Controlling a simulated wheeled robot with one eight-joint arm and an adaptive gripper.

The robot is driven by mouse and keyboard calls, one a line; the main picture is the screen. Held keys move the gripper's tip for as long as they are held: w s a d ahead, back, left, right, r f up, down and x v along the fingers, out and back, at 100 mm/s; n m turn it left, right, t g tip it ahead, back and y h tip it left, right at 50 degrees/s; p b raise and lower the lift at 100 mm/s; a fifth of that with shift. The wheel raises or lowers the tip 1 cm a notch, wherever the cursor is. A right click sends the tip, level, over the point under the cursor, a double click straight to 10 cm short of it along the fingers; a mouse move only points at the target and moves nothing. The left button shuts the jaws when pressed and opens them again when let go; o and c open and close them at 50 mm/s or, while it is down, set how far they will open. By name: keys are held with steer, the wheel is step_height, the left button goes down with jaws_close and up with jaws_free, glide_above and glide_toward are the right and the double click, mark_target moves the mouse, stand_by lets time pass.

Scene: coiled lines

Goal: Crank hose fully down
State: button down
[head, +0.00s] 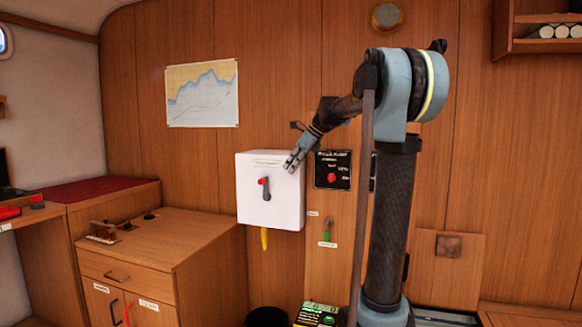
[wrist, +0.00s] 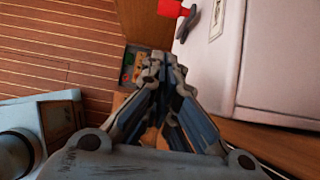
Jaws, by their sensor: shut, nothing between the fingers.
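A white box (head: 281,208) is mounted on the wood wall and has a small label near its top. A grey crank (head: 267,193) with a red knob (head: 262,181) sits on its front, the knob at the upper end. A short yellow hose end (head: 264,238) hangs below the box. My gripper (head: 290,167) is shut and empty, in front of the box's upper right part. In the wrist view my gripper (wrist: 163,62) has its fingertips together, apart from the red knob (wrist: 172,8) at the top edge. The white box (wrist: 215,62) fills the right side there.
A black panel (head: 333,170) with a red button is right of the box. A wooden cabinet (head: 150,255) stands to the left. A black bin (head: 267,317) and a green-lit device (head: 318,314) are below. A chart (head: 202,93) hangs above left.

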steer(key=x, duration=0.6)
steer(key=shift+a, duration=0.1)
steer(key=shift+w+a+f, duration=0.15)
steer(key=shift+w+a, duration=0.05)
steer(key=shift+a, duration=0.3)
steer(key=shift+w+a+f, duration=0.15)
steer(key=shift+w+a, duration=0.05)
steer(key=shift+a, duration=0.35)
steer(key=shift+w+a+f, duration=0.1)
steer(key=shift+w+a, duration=0.25)
steer(key=shift+a, duration=0.45)
